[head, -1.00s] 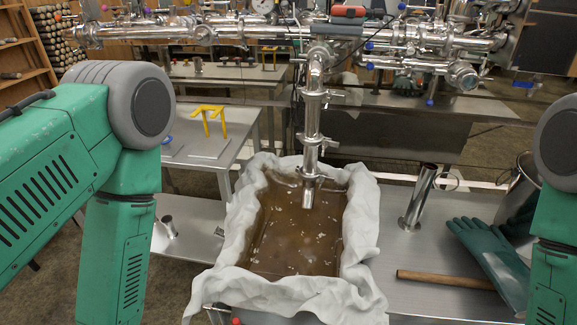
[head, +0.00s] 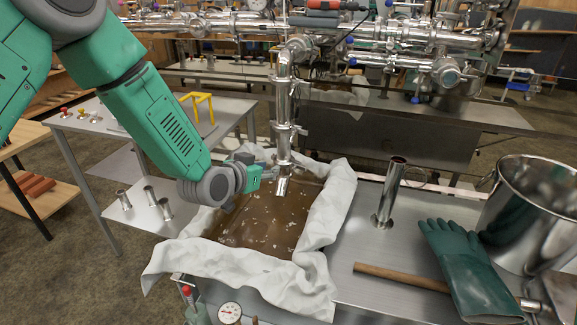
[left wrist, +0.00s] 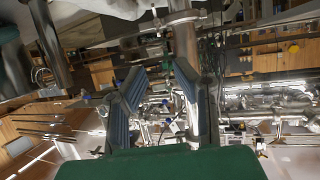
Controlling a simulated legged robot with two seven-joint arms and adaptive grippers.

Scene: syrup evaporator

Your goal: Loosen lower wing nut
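A vertical steel pipe (head: 283,100) hangs over the cloth-lined pan (head: 325,220) of brown liquid. Its lower clamp (head: 284,128) has a small wing nut (head: 302,130) sticking out on the right. My left gripper (head: 262,171) is beside the pipe on its left, below the lower clamp. In the left wrist view the two blue-padded fingers of my left gripper (left wrist: 160,72) stand apart with nothing held between them. The pipe (left wrist: 185,45) shows just beyond the right fingertip there. I cannot tell whether they touch. My right gripper is not in view.
A steel cylinder (head: 391,190), wooden rod (head: 400,277), green gloves (head: 465,270) and large pot (head: 530,215) stand or lie right of the pan. A yellow stand (head: 202,104) is behind my left arm. A red tool (head: 335,5) rests on the upper pipes.

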